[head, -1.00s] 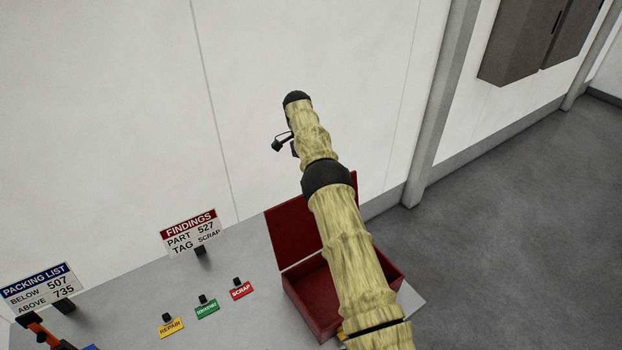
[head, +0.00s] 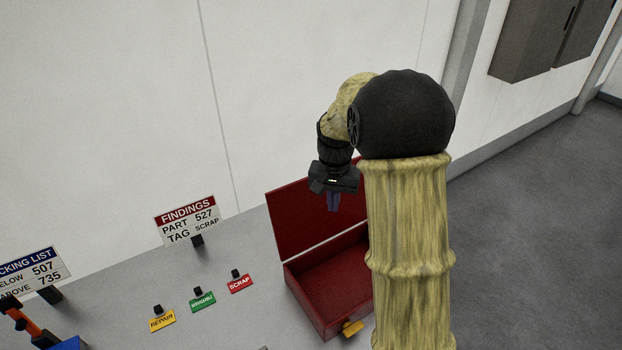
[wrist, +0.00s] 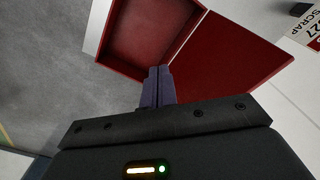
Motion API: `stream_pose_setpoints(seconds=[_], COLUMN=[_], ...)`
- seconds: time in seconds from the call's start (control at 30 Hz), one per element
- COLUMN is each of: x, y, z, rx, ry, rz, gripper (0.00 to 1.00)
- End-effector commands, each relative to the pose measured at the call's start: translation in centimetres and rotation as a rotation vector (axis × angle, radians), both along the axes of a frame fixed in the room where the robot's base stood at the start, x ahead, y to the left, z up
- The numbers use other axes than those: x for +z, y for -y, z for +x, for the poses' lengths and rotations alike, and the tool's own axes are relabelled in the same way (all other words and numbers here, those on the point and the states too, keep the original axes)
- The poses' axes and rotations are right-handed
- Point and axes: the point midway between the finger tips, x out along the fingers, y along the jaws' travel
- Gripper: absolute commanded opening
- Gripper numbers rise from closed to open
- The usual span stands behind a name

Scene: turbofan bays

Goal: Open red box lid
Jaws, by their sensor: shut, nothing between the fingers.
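The red box (head: 328,290) stands at the right end of the grey bench in the head view. Its lid (head: 305,215) is raised and tilts back toward the wall, and the inside of the box shows. A yellow latch piece (head: 352,328) is at the box's front. My gripper (head: 333,203) hangs fingers down in front of the raised lid, above the box. It is shut and empty. In the wrist view the shut fingers (wrist: 158,86) show against the box (wrist: 150,35) and the lid (wrist: 232,50). My arm hides the box's right side.
Yellow, green and red tags (head: 240,284) lie on the bench (head: 225,325) left of the box. A findings sign (head: 187,220) and a packing list sign (head: 35,275) stand farther left. The wall is close behind. Grey floor (head: 535,200) is open at right.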

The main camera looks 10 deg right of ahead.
Motion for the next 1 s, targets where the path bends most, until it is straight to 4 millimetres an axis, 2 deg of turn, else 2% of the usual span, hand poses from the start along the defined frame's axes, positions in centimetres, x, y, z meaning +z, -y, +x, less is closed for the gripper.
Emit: stream_pose_setpoints(seconds=[0.03,0.4,0.5,0.67,1.0], x=[-0.9,-5.5,-6.6,-7.1,-7.1], y=[-0.2,-1.6,-1.9,-2.0,-2.0], z=[-1.8,-14.1,-16.7,-18.4,-18.4], rx=[0.036,0.333,0.393,0.434,0.434], ry=[0.018,0.161,0.189,0.207,0.206], rz=[0.003,-0.016,-0.026,-0.035,-0.034], gripper=[0.00,0.00,0.00,0.00,0.00])
